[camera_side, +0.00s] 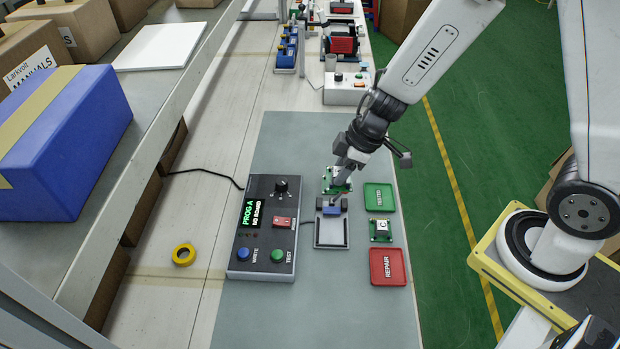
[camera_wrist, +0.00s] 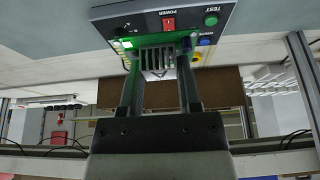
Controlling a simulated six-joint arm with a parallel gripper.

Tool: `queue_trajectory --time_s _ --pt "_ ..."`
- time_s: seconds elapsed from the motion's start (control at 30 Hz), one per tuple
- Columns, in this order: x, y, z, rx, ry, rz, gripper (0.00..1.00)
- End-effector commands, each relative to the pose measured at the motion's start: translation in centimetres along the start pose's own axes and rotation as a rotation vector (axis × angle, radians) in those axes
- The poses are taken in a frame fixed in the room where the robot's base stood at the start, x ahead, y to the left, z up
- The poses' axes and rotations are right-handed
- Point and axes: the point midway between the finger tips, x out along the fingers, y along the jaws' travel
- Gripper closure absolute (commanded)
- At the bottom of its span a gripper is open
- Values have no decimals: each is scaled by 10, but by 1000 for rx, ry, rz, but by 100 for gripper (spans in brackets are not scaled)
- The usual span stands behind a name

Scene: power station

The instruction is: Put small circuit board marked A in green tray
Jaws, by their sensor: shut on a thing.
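My gripper (camera_side: 341,183) is shut on a small green circuit board (camera_side: 329,179), just beyond the test fixture. In the wrist view, the board (camera_wrist: 155,62) is between the two fingers and shows a grey finned part. Its letter cannot be read, and my gripper hides part of it in the side view. Its height above the mat is hard to tell. The green tray (camera_side: 379,197), marked TESTED, lies to the right of my gripper and looks empty. A second green board marked C (camera_side: 381,231) lies between it and the red tray.
The red REPAIR tray (camera_side: 388,267) is empty. The fixture (camera_side: 332,232) with a blue block stands left of the trays. The programmer box (camera_side: 266,228) reads PROG A, NO BOARD. Yellow tape (camera_side: 183,255) lies at the left. The near mat (camera_side: 320,315) is clear.

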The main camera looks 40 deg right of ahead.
Motion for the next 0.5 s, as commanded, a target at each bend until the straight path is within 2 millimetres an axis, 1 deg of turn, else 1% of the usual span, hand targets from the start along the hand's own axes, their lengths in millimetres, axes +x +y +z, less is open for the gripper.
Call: queue_trajectory --time_s 0.27,0.5 --pt "13 37 37 7 -14 -3 100" --pt "26 71 83 10 -14 -6 100"
